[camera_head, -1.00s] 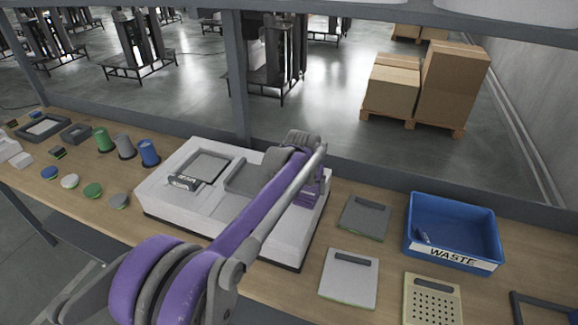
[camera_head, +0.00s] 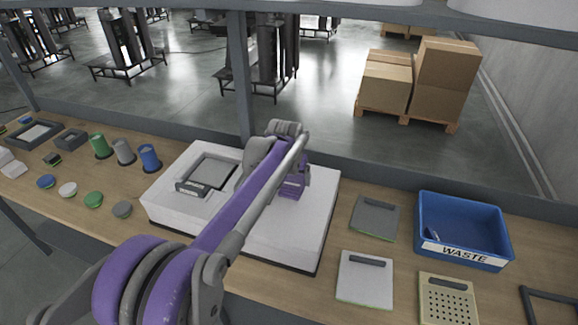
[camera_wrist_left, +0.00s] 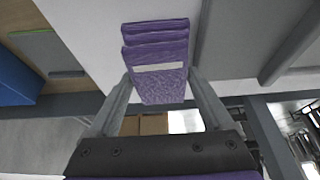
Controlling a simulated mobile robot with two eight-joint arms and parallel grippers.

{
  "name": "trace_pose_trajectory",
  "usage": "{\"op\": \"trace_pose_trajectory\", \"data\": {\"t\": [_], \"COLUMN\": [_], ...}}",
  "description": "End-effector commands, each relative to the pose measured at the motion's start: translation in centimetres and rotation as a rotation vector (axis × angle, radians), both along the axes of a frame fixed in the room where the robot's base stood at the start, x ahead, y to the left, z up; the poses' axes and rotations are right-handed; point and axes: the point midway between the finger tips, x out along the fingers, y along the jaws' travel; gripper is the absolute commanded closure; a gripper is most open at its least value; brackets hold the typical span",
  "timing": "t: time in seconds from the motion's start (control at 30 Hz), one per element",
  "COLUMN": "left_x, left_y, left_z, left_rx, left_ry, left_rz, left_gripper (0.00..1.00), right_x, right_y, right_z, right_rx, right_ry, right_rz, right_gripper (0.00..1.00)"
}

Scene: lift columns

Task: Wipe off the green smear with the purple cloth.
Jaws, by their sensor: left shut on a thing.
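The purple cloth (camera_head: 291,188) is a folded pad over the right half of the white machine (camera_head: 307,232). My left gripper (camera_wrist_left: 160,82) is shut on this cloth, which also shows between its fingers in the left wrist view (camera_wrist_left: 158,60). In the head view my left arm hides much of the gripper and the middle of the machine. The cloth is at or just above the white top; I cannot tell if it touches. I see no green smear in either view. My right gripper is not in view.
A blue waste bin (camera_head: 463,231), grey board (camera_head: 375,218), white board (camera_head: 365,279) and perforated cream board (camera_head: 447,301) lie to the right. Green, grey and blue cups (camera_head: 149,157) and several discs stand left. A shelf post (camera_head: 239,75) rises behind the machine.

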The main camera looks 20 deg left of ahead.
Motion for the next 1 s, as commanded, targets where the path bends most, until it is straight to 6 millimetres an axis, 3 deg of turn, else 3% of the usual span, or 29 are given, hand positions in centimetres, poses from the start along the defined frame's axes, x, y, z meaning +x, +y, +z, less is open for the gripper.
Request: {"op": "trace_pose_trajectory", "data": {"t": [0.53,1.0], "left_x": [0.7,0.7], "left_y": [-0.1,-0.1], "left_z": [5.3,5.7], "left_rx": [0.0,-0.001], "left_ry": [-0.004,0.0], "left_rz": [-0.001,-0.001], "left_gripper": [0.68,0.68], "right_x": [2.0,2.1], "right_y": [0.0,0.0], "right_z": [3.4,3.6], "right_rx": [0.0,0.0], "right_ry": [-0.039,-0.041], "right_rz": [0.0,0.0], "right_gripper": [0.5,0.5]}}
